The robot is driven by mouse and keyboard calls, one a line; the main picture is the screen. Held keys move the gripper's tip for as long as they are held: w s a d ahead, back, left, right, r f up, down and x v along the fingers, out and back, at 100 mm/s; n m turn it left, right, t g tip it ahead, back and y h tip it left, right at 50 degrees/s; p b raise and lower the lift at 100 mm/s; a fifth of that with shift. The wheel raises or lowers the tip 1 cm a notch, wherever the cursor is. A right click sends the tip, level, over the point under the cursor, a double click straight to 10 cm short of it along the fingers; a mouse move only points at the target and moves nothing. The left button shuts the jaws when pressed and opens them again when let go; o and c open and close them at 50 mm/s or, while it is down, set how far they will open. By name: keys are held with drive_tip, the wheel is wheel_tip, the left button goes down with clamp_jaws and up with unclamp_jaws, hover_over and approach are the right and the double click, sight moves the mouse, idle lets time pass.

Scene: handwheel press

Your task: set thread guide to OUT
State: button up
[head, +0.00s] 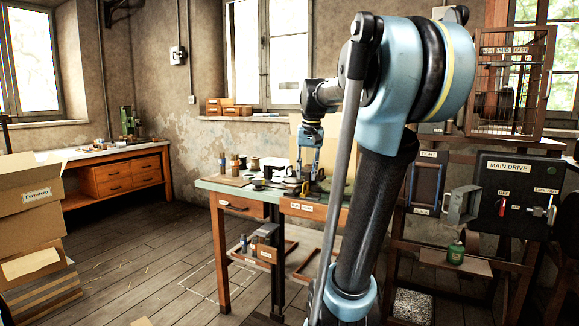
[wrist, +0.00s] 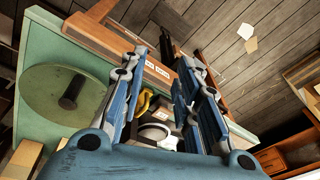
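I cannot pick out a thread guide or an OUT mark in either view; a small dark device (head: 292,186) on the workbench is partly hidden by my gripper. My gripper (head: 308,180) is over the right part of the green-topped workbench (head: 225,186). In the wrist view my gripper (wrist: 162,66) has its two blue fingers spread apart, with nothing seen held between them. Between and below the fingers show a yellow curved part (wrist: 145,102) and a white round piece (wrist: 154,132), both partly covered.
A green disc with a dark spindle (wrist: 62,98) lies on the bench. The bench drawer (head: 305,209) carries small labels. A MAIN DRIVE panel (head: 510,190) with a red lever stands at right. Cardboard boxes (head: 30,205) are at left. Open wooden floor (head: 145,240) lies between.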

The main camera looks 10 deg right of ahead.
drive_tip(key=w+d+r+m, duration=0.1)
drive_tip(key=w+r, duration=0.5)
drive_tip(key=w, duration=0.6)
drive_tip(key=w+r+m, duration=0.1)
drive_tip(key=w+r, duration=0.5)
drive_tip(key=w, duration=0.7)
drive_tip(key=m+y, duration=0.1)
drive_tip(key=m, duration=0.2)
hover_over(290, 166)
drive_tip(key=s+d, duration=0.2)
drive_tip(key=d, duration=0.1)
drive_tip(key=s+x, duration=0.1)
drive_tip(key=x, duration=0.2)
drive_tip(key=shift+g, duration=0.4)
drive_tip(key=w+a+f, duration=0.1)
drive_tip(key=f, duration=1)
drive_tip(key=w+a+f, duration=0.1)
drive_tip(key=f, duration=0.5)
drive_tip(key=shift+w+a, duration=0.3)
drive_tip(key=shift+a, duration=0.05)
clamp_jaws()
